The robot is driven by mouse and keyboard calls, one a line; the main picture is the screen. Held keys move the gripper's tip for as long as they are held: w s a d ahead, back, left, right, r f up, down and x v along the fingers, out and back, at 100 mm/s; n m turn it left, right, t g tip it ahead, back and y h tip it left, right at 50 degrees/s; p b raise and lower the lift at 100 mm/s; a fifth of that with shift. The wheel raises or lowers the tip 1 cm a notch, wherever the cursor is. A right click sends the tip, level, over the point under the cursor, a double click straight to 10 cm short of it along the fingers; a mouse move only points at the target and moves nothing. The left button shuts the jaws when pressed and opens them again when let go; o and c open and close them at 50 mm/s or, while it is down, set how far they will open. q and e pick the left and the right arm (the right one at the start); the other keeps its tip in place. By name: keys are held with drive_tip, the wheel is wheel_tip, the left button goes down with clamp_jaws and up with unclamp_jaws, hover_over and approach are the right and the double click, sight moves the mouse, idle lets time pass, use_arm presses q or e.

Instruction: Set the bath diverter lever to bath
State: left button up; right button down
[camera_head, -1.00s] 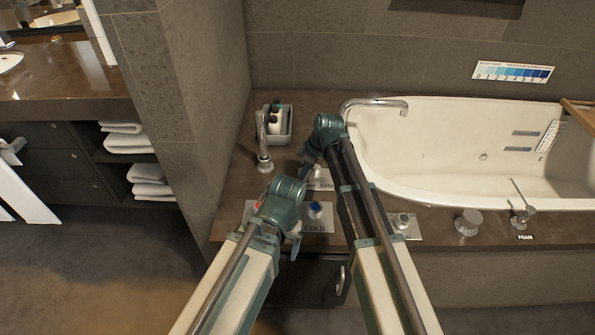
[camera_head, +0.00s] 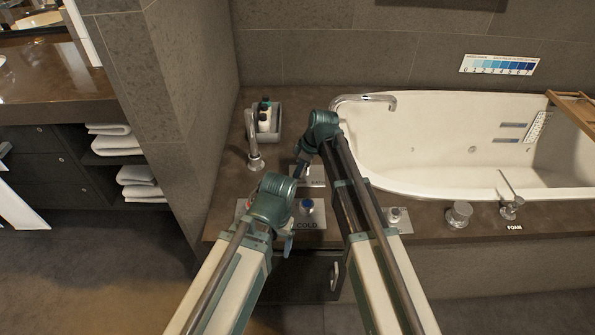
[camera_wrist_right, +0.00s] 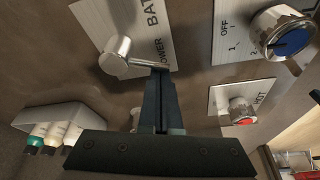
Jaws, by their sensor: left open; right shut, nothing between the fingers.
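The bath diverter is a silvery knob with a thin lever arm (camera_wrist_right: 140,63), seen in the right wrist view. It sits on a pale plate (camera_wrist_right: 150,22) lettered BATH and SHOWER; the lever arm lies by the SHOWER lettering. My right gripper (camera_wrist_right: 161,78) is shut and empty, its fingertips right at the lever's free end; I cannot tell whether they touch. In the head view the right gripper (camera_head: 299,169) is beside the plate (camera_head: 315,183), its arm hiding part of it. My left gripper (camera_head: 288,247) is open, low near the counter's front edge, its fingers partly hidden.
A blue-topped knob (camera_head: 307,206) stands on the COLD plate between the arms. The bathtub (camera_head: 430,150), a round knob (camera_head: 459,214) and the FOAM lever (camera_head: 510,208) are right.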

drive_tip(key=shift+d, duration=0.1)
drive_tip(key=n, duration=0.1)
drive_tip(key=d+n+g, duration=0.1)
drive_tip(key=n, duration=0.1)
drive_tip(key=d+n, duration=0.1)
drive_tip(key=n, duration=0.1)
drive_tip(key=shift+s+g, duration=0.3)
drive_tip(key=shift+s, duration=0.1)
drive_tip(key=shift+d, duration=1)
drive_tip(key=shift+a, duration=0.1)
drive_tip(key=a, duration=0.1)
drive_tip(key=s+a, duration=0.2)
drive_tip(key=shift+a+f+b, duration=0.35)
drive_tip(key=shift+f+b, duration=0.05)
drive_tip(key=w+p+v, duration=0.1)
drive_tip(key=p+v, duration=0.8)
drive_tip(key=v, duration=0.1)
drive_tip(key=shift+w+p, duration=0.2)
drive_tip(key=shift+p, duration=0.2)
drive_tip(key=shift+d, duration=0.1)
